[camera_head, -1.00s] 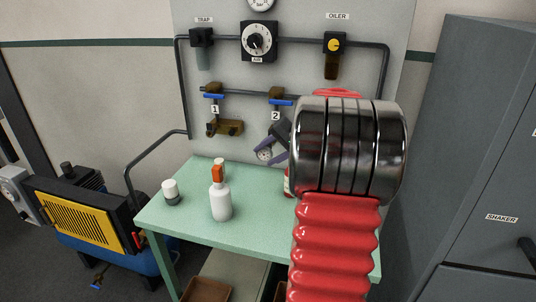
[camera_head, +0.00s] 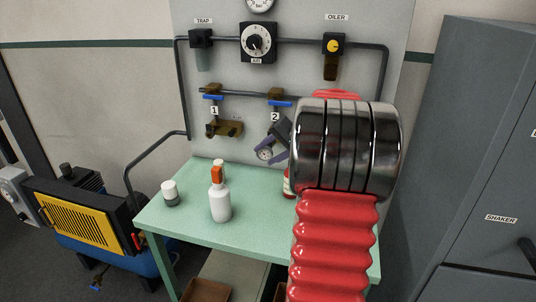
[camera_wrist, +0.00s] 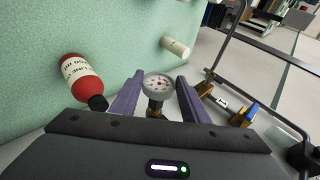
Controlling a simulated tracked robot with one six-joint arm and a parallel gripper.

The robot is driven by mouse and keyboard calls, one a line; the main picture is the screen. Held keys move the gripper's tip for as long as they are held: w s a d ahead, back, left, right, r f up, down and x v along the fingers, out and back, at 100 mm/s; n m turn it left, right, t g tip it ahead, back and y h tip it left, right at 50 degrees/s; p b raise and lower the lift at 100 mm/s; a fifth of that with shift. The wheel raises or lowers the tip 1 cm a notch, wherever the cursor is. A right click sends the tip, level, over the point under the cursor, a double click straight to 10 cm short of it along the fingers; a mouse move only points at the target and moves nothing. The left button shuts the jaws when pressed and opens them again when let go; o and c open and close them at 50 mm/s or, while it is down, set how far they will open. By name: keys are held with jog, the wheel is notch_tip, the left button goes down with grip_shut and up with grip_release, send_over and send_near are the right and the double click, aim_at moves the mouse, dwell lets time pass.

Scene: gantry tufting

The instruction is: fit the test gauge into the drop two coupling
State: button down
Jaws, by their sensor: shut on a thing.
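The test gauge (camera_wrist: 158,86) has a round white dial and a brass stem. It sits between the purple fingers of my gripper (camera_wrist: 157,97) in the wrist view, which are shut on it. In the head view the gauge (camera_head: 264,154) shows tilted at the lower left of my gripper (camera_head: 274,146), below the number 2 label. The drop two valve (camera_head: 275,93) has a blue handle. Its coupling is hidden behind my gripper in the head view.
Drop one (camera_head: 213,90) hangs to the left, with a brass block (camera_head: 229,128) beside its lower end. The green table (camera_head: 180,225) below carries a white bottle with an orange cap (camera_head: 220,202), a small jar (camera_head: 171,194) and a red bottle (camera_wrist: 80,78). A grey cabinet (camera_head: 470,150) stands right.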

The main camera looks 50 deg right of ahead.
jog(key=shift+w+d, duration=0.3)
jog(key=shift+d, duration=0.25)
dwell(0.4)
jog(key=shift+s+a+f, duration=0.1)
jog(key=shift+a, duration=0.15)
dwell(0.9)
jog(key=shift+d, duration=0.15)
dwell(0.8)
dwell(0.8)
jog(key=shift+d, duration=0.1)
dwell(0.5)
jog(key=shift+a, duration=0.45)
jog(key=shift+s+a, duration=0.2)
jog(key=shift+a, duration=0.1)
jog(key=shift+s+a, duration=0.15)
jog(key=shift+a, duration=0.15)
jog(key=shift+s+a, duration=0.2)
dwell(0.8)
